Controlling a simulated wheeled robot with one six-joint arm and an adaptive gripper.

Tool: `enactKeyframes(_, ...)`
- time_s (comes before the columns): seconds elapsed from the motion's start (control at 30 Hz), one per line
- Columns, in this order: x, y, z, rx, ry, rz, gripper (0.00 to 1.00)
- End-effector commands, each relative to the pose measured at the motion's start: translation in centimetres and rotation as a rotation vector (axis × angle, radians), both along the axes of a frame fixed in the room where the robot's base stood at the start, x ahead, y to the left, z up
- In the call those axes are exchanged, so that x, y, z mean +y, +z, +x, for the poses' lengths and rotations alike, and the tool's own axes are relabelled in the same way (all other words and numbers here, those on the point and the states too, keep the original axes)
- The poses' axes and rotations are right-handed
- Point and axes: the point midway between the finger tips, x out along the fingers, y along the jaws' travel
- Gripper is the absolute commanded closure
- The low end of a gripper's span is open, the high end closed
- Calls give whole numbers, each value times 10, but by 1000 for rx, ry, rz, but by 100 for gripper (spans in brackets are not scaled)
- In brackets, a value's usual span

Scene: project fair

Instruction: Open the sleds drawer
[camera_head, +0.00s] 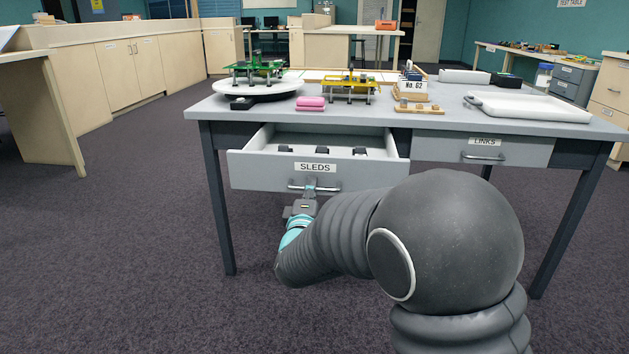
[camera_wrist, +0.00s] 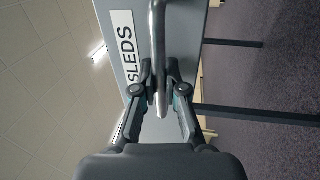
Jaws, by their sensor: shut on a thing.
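The sleds drawer (camera_head: 250,171) is a grey drawer at the left under the table top, with a white "SLEDS" label (camera_head: 315,168). It is pulled out, and several small dark items lie inside it. My gripper (camera_head: 310,190) is at the drawer front, shut on the drawer's metal bar handle (camera_head: 328,187). In the wrist view the handle (camera_wrist: 158,50) runs between my gripper's fingers (camera_wrist: 160,100), and the label (camera_wrist: 127,60) shows beside it, turned sideways. My arm comes in from the lower right.
The grey table (camera_head: 440,122) carries a white turntable (camera_head: 258,88) with a green board, a yellow model (camera_head: 347,86), pink blocks (camera_head: 310,103) and a white tray (camera_head: 530,106). The links drawer (camera_head: 455,150) on the right is shut. Carpet in front is clear.

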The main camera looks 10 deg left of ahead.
Motion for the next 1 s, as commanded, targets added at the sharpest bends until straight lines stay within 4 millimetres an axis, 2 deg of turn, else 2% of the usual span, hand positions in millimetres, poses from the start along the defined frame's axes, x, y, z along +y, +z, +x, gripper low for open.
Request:
enactKeyframes(0.03,-6,-1,-4,2,-14,3,100)
enactKeyframes(0.2,-6,-2,-14,3,-14,3,100)
enactKeyframes(0.6,-6,-2,-16,4,-14,3,100)
enactKeyframes(0.63,-6,-2,-16,4,-14,3,84)
enactKeyframes(0.7,-5,-2,-16,3,-11,3,67)
enactKeyframes(0.73,-3,-2,-17,3,-9,3,63)
enactKeyframes(1.0,4,-1,-20,2,4,2,63)
